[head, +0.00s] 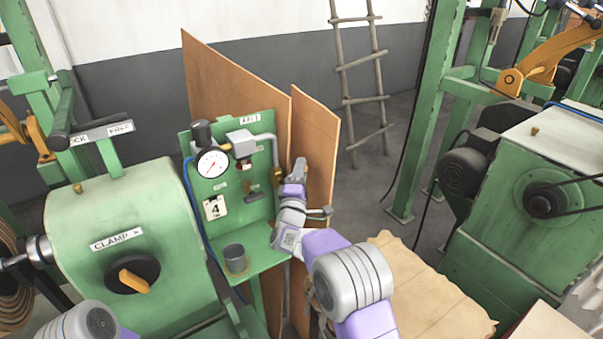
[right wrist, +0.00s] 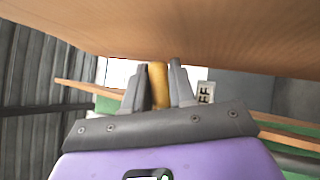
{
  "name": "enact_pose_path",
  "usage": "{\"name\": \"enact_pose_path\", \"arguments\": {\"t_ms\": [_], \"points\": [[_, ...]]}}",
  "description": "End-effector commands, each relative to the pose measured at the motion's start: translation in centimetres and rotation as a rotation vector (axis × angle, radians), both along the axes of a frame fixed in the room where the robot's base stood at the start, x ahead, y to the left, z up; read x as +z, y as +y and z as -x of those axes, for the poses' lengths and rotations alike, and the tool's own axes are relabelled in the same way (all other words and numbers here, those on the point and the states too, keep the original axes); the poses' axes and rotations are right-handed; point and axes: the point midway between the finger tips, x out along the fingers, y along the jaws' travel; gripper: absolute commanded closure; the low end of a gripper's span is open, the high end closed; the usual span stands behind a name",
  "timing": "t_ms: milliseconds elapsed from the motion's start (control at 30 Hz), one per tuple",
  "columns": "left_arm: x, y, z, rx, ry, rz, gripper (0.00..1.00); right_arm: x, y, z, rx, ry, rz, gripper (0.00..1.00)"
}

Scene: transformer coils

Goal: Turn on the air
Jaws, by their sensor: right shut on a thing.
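The green air panel (head: 255,135) stands in the middle of the head view, with a white label at its top that seems to read AIR. It carries a round gauge (head: 212,163) and a grey pipe (head: 266,137) running down its right side. My right gripper (head: 298,172) is at the panel's right edge. In the right wrist view, my right gripper (right wrist: 158,82) is shut on a yellow valve handle (right wrist: 158,88), which stands between its fingers. A sign ending in FF (right wrist: 206,92) shows beside it. My left gripper is out of view.
A green machine with a CLAMP knob (head: 133,274) stands at left. A grey cup (head: 235,258) sits on the panel's shelf. Brown boards (head: 316,140) stand close behind my right gripper. Another green machine (head: 510,215) is at right; a ladder (head: 344,67) leans at the back.

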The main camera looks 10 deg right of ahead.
Motion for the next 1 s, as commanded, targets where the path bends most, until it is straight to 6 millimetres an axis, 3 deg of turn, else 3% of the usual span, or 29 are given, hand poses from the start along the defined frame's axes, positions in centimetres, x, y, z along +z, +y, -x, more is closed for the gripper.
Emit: {"name": "enact_pose_path", "arguments": {"t_ms": [500,1000], "points": [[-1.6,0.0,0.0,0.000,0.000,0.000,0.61,1.8,0.8,0.3,-0.001,-0.105,0.278,1.00],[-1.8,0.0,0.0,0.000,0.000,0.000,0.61,2.1,0.8,0.3,-0.001,-0.118,0.316,1.00]]}}
